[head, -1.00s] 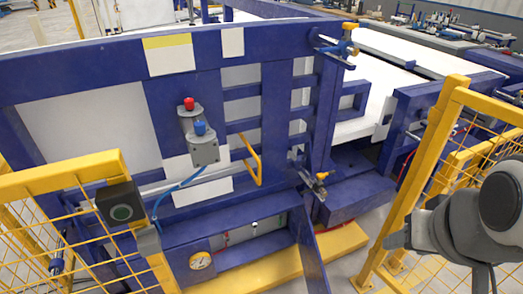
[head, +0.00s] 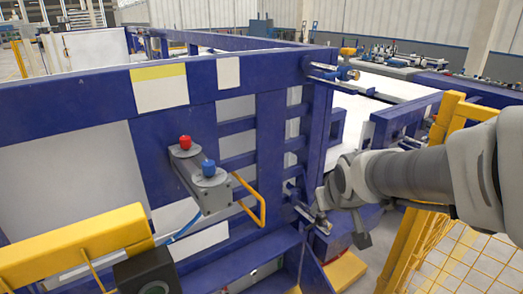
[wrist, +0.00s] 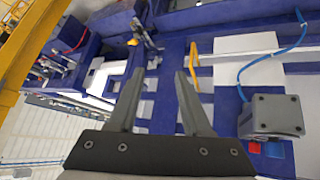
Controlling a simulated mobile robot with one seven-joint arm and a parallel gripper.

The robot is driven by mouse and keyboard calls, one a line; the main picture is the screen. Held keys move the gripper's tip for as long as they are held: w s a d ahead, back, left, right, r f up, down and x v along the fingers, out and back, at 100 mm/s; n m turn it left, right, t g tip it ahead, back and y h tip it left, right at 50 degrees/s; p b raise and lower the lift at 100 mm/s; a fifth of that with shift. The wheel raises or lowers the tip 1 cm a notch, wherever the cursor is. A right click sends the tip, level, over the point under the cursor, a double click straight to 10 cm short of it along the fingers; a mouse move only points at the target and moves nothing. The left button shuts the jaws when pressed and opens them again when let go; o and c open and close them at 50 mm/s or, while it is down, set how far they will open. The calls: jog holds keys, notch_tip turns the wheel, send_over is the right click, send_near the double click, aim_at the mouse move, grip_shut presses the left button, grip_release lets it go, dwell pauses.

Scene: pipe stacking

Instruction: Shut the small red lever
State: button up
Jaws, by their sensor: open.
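I cannot clearly make out a small red lever in either current view. The recessed lower panel (head: 262,272) of the blue frame is cut off at the bottom of the head view. My gripper (wrist: 156,82) is open, with nothing between its two grey fingers. In the head view, my gripper (head: 350,215) is beside the lower clamp (head: 314,218) on the blue post and hides part of that area. I cannot tell whether it touches the clamp. In the wrist view, a clamp with a yellow tip (wrist: 145,35) lies beyond the fingertips.
A yellow handle (head: 257,208) juts from the blue frame (head: 160,120). An upper clamp (head: 335,72) sits high on the post. Yellow fencing (head: 410,245) stands right of my gripper.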

jog(key=w+a+f+n+y+b, duration=0.15)
jog(key=w+a+f+b, duration=0.3)
jog(key=w+f, duration=0.65)
jog(key=n+t+y+b, duration=0.35)
jog(key=y+b, duration=0.35)
jog(key=b, duration=0.4)
send_near(225, 290)
jog(key=shift+g+h, duration=0.25)
jog(key=shift+w+a+f+b, duration=0.15)
jog(key=shift+w+a+b, duration=0.85)
jog(key=shift+w, duration=0.4)
jog(key=shift+w+a+f+b, duration=0.2)
jog(key=shift+w+a+b, duration=0.8)
jog(key=shift+w, duration=0.35)
jog(key=shift+w+a+f+b, duration=0.15)
jog(key=shift+w+a+b, duration=0.85)
jog(key=shift+w, duration=0.4)
grip_shut()
